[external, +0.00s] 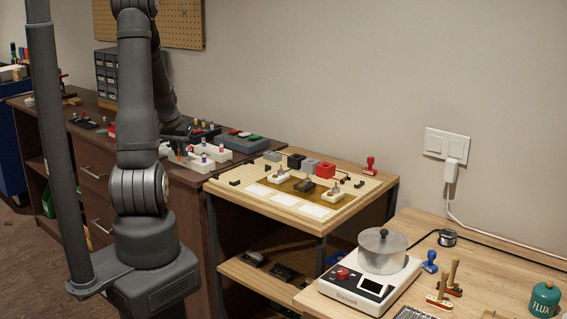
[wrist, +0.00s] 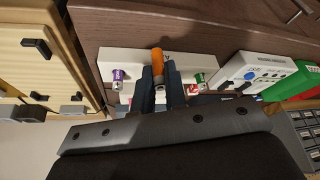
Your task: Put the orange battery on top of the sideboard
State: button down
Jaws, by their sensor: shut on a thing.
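The orange battery (wrist: 157,60) stands between the two fingers of my gripper (wrist: 158,78) in the wrist view. My gripper is shut on it. A white battery holder (wrist: 118,58) is under and around it; I cannot tell whether the battery is clear of its slot. A purple battery (wrist: 118,76) is to its left and a green-topped one (wrist: 199,79) to its right. The dark brown sideboard (external: 95,160) bears the holders; its wood also shows in the wrist view (wrist: 112,24).
A white device with a blue button (wrist: 249,75) and a green box (wrist: 290,88) lie to the right in the wrist view. A light wooden bench (external: 285,215) with a board of parts adjoins the sideboard. A drawer cabinet (external: 106,72) stands at the sideboard's back.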

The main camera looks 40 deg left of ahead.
aim_at(179, 156)
jog(key=shift+f, duration=1.7)
jog(key=shift+f, duration=0.15)
jog(key=c, duration=1.5)
grip_release()
jog(key=shift+o, duration=0.2)
jog(key=shift+s+r, duration=0.1)
jog(key=shift+r, duration=0.4)
jog(key=v, duration=1.1)
